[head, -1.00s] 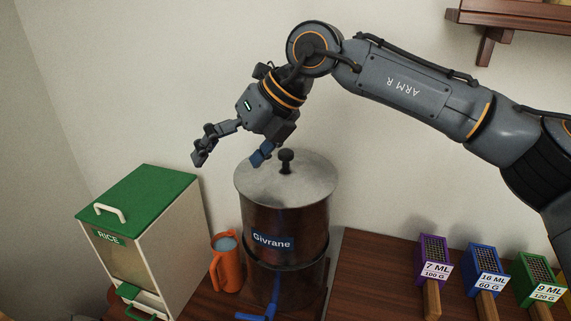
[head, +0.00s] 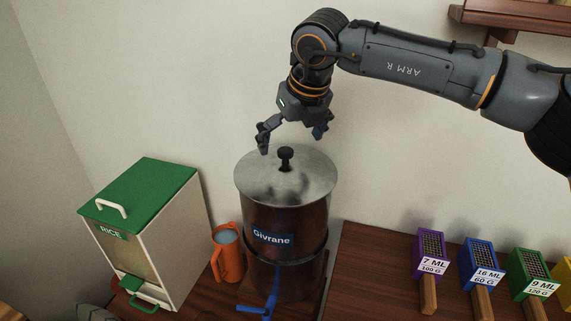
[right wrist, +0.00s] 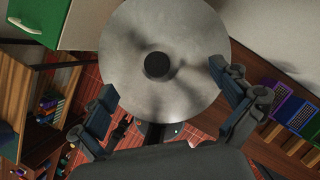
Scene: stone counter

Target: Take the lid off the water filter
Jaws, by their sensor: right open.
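The water filter (head: 287,221) is a dark metal drum labelled Givrane, with a blue tap (head: 262,304) low on its front. Its round silver lid (head: 262,178) with a black knob (head: 285,156) sits on top. My right gripper (head: 291,143) is open and empty above the lid, pointing down, with its fingers spread apart over the knob. In the right wrist view the lid (right wrist: 125,60) and knob (right wrist: 157,65) lie ahead, between and beyond the open fingers (right wrist: 168,105). The gripper does not appear to touch the knob. My left gripper is not visible.
A white rice dispenser (head: 165,240) with a green top stands left of the filter. An orange jug (head: 228,262) stands between them. Purple, blue and green scoops (head: 482,262) with wooden handles lie on the right. A wooden shelf (head: 510,15) is at upper right.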

